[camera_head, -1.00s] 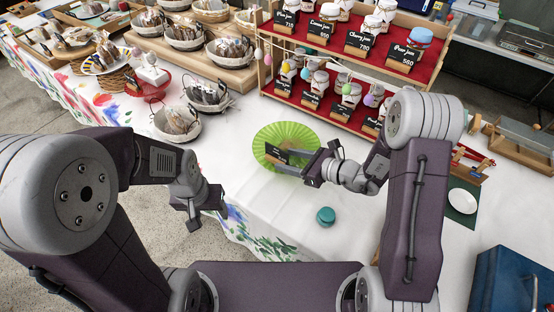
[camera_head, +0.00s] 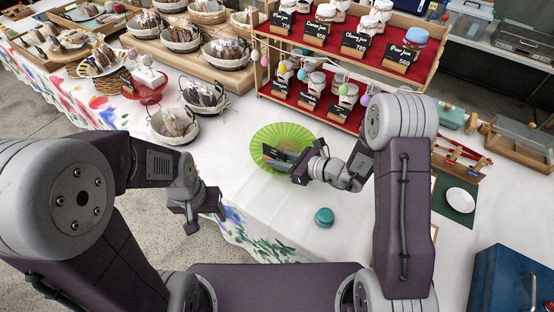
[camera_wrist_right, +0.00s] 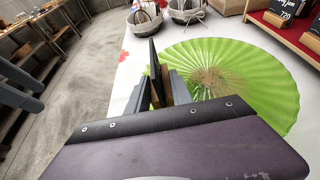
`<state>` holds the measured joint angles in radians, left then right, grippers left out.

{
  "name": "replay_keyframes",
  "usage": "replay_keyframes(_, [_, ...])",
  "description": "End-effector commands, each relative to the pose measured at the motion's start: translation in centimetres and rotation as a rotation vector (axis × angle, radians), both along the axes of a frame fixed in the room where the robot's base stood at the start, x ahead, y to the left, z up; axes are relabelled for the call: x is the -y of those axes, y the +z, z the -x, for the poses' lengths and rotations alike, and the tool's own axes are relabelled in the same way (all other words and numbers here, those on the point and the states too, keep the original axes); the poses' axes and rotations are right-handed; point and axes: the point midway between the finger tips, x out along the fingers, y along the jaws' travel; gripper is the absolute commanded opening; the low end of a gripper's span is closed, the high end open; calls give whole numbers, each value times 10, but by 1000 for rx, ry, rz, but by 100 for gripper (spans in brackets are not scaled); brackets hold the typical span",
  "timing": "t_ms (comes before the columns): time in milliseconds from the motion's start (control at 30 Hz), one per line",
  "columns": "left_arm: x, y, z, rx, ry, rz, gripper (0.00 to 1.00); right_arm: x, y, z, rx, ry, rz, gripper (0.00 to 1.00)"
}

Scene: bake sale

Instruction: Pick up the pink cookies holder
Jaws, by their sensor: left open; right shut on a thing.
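A pinkish-red holder (camera_head: 146,88) stands on the white table at the left of the head view, beside the baskets. Pale items show at its top. My left gripper (camera_head: 192,222) is open and empty at the table's front edge, well short of the holder. My right gripper (camera_head: 288,162) is shut on a small black card with a brown wooden part, held over the green pleated round piece (camera_head: 268,140). The right wrist view shows the card (camera_wrist_right: 153,70) upright between the fingers, with the green piece (camera_wrist_right: 265,85) to the right. The card's lower part is hidden.
A red-shelved jar rack (camera_head: 425,75) with black price cards is behind the green piece.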

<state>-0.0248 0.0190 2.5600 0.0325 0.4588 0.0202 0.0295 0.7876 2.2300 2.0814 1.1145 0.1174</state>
Motion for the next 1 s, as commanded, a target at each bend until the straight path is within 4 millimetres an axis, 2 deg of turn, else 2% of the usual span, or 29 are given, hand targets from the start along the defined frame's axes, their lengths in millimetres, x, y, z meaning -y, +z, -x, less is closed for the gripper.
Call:
replay_keyframes(400, [0, 9, 0, 0, 0, 0, 58, 0, 42, -1, 4, 0, 0, 0])
replay_keyframes(667, [0, 14, 0, 0, 0, 0, 58, 1, 60, -34, 5, 1, 0, 0])
replay_keyframes(1000, [0, 24, 0, 0, 0, 0, 58, 3, 98, -99, 4, 0, 2, 0])
